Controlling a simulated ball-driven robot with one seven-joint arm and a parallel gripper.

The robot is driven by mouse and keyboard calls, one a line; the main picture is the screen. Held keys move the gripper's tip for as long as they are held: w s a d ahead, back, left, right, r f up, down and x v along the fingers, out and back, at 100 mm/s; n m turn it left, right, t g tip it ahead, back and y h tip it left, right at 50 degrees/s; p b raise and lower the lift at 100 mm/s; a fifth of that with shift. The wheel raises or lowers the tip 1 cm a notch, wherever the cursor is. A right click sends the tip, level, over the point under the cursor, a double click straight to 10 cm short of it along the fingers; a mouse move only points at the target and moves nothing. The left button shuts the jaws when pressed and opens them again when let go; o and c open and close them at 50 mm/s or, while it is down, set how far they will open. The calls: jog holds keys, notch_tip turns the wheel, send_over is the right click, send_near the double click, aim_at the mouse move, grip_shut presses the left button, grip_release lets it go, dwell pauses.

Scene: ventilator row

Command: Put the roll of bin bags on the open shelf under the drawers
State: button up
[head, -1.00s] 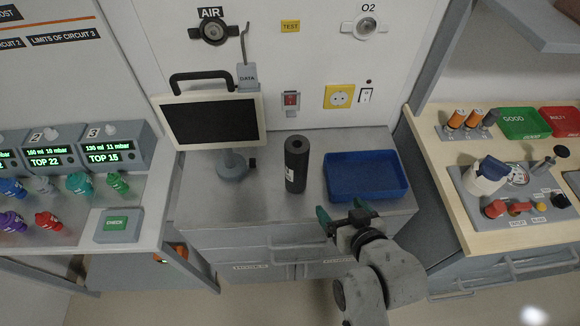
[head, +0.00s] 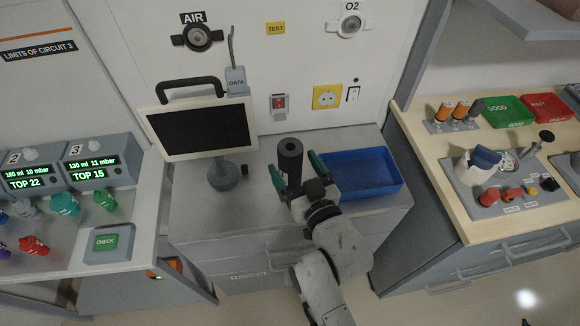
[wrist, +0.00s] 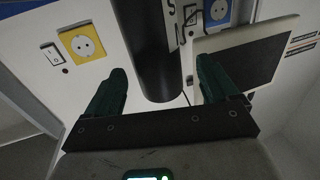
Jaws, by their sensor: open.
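The roll of bin bags (head: 290,160) is a dark upright cylinder on the grey cabinet top, between the monitor and the blue tray. My gripper (head: 301,172) is open, with its green fingers at the near side of the roll, one to each side of it in the head view. In the wrist view the roll (wrist: 152,50) shows ahead, between the two open fingers (wrist: 160,88), and I cannot tell whether they touch it. My gripper hides the roll's lower part in the head view. Drawer fronts (head: 250,272) show below the cabinet top. The open shelf under them is not in view.
A blue tray (head: 393,190) stands close on the right of the roll. A monitor (head: 203,128) on a round base stands to the left. The wall with sockets is behind. Benches with coloured knobs and panels flank the cabinet, with gaps of floor between.

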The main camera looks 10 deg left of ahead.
jog(key=shift+f+p+x, duration=0.15)
jog(key=shift+p+x, duration=0.2)
jog(key=shift+x, duration=0.95)
jog(key=shift+f+p+x, duration=0.2)
jog(key=shift+p+x, duration=0.1)
jog(key=shift+x, duration=1.05)
jog(key=shift+d, duration=0.1)
jog(key=shift+c, duration=0.4)
jog(key=c, duration=1)
jog(key=shift+c, duration=1)
jog(key=shift+r, duration=0.15)
